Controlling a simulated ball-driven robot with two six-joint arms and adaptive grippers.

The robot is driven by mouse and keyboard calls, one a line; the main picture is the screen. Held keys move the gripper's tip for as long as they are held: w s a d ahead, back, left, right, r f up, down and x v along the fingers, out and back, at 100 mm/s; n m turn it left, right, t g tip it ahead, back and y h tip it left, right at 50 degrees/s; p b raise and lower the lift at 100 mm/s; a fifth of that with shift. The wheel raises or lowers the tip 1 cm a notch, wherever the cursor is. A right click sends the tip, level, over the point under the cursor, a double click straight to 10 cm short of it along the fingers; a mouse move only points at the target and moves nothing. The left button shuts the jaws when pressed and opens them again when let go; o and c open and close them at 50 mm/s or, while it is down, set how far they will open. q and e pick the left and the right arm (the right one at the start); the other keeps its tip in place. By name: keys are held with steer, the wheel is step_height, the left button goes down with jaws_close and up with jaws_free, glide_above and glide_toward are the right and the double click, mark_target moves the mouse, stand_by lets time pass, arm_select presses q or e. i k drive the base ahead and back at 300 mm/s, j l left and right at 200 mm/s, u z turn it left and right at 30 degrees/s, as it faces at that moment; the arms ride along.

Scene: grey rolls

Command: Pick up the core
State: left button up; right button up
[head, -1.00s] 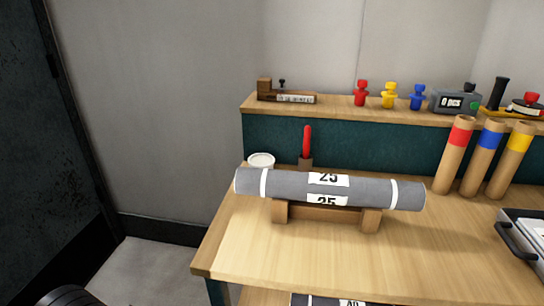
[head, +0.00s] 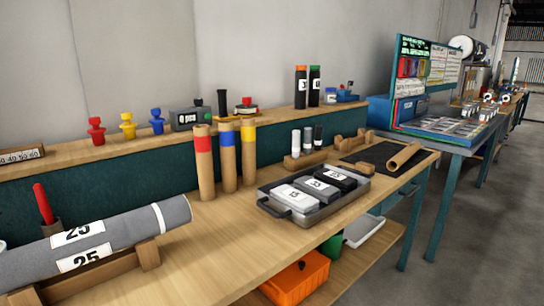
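Three upright brown cardboard cores stand on the wooden bench, with a red-banded core (head: 205,166), a blue-banded core (head: 228,160) and a yellow-banded core (head: 248,158). Another plain brown tube (head: 403,157) lies on its side on a dark mat at the bench's right end; its open end faces right. I cannot tell from the picture which of these is the core meant. A large grey roll (head: 130,228) labelled 25 lies in a wooden cradle (head: 120,272) at lower left, cut off by the frame. Neither of my grippers is in view.
A grey tray (head: 300,213) with several labelled packs sits at the bench front. A wooden holder (head: 305,158) with small cylinders stands behind it. An orange bin (head: 297,278) is on the lower shelf. A teal table (head: 455,138) stands beyond, with grey floor (head: 480,240) open at right.

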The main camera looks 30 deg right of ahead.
mark_target(397, 162)
steer(key=z, duration=1.85)
